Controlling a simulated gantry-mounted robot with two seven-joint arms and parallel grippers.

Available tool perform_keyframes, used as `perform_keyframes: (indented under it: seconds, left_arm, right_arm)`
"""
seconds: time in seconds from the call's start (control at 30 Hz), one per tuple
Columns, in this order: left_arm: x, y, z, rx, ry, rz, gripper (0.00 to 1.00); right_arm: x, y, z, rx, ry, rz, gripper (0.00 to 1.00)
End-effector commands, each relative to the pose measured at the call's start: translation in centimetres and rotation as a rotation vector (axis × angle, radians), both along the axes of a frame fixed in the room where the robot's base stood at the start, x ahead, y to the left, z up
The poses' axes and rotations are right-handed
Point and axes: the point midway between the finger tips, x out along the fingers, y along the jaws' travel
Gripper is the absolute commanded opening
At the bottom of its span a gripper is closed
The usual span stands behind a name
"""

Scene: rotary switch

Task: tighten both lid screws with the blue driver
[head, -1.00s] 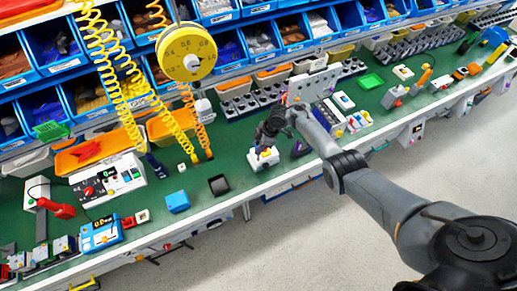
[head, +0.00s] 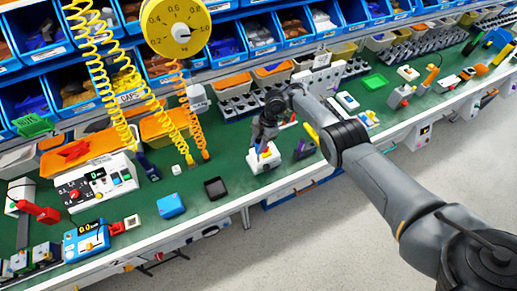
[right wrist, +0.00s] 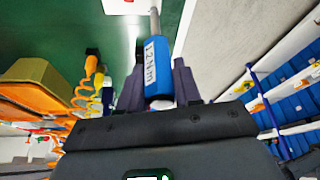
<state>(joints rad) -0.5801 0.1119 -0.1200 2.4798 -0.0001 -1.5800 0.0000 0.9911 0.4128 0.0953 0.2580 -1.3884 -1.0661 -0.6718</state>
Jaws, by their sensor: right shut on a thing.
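The blue driver (right wrist: 157,68) is held between the fingers of my right gripper (right wrist: 158,88) in the right wrist view, with a "1.2 N·m" label on its handle. Its grey shaft points away toward a white surface (right wrist: 122,6) at the top edge. In the head view my right gripper (head: 263,134) is above a small white box (head: 264,162) near the bench's front edge. The driver's tip is at or close to the box; I cannot tell if it touches. The lid screws are too small to make out. My left gripper is out of view.
A black square tray (head: 215,188) and a blue block (head: 171,206) lie left of the white box. Yellow and orange coiled cords (head: 193,115) hang behind, under a yellow dial (head: 177,26). A grey-white perforated rack (head: 316,80) stands behind my right arm.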

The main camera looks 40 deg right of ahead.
Motion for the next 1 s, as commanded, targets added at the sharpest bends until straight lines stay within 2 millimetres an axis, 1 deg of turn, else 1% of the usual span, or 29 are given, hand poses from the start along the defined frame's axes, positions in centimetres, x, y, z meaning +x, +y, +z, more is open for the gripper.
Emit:
perform_keyframes:
  seconds: [0.03,0.4,0.53,0.77,0.93,1.0]
  left_arm:
    - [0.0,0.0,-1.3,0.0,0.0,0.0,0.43]
    - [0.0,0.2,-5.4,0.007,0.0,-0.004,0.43]
    - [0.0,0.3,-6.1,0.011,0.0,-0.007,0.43]
    - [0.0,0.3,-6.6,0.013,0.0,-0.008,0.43]
    - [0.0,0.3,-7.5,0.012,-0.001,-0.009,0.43]
    - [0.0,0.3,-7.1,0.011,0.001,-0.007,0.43]
  right_arm:
    - [0.1,0.0,-0.5,0.0,-0.002,0.023,0.0]
    - [0.1,0.0,-0.5,0.001,-0.002,0.199,0.0]
    - [0.1,0.0,-0.2,0.001,-0.002,0.25,0.0]
    - [0.1,0.1,-0.1,0.001,-0.003,0.3,0.0]
    - [0.1,0.1,-0.3,0.004,-0.002,0.388,0.0]
    - [0.1,0.1,0.1,0.0,-0.001,0.457,0.0]
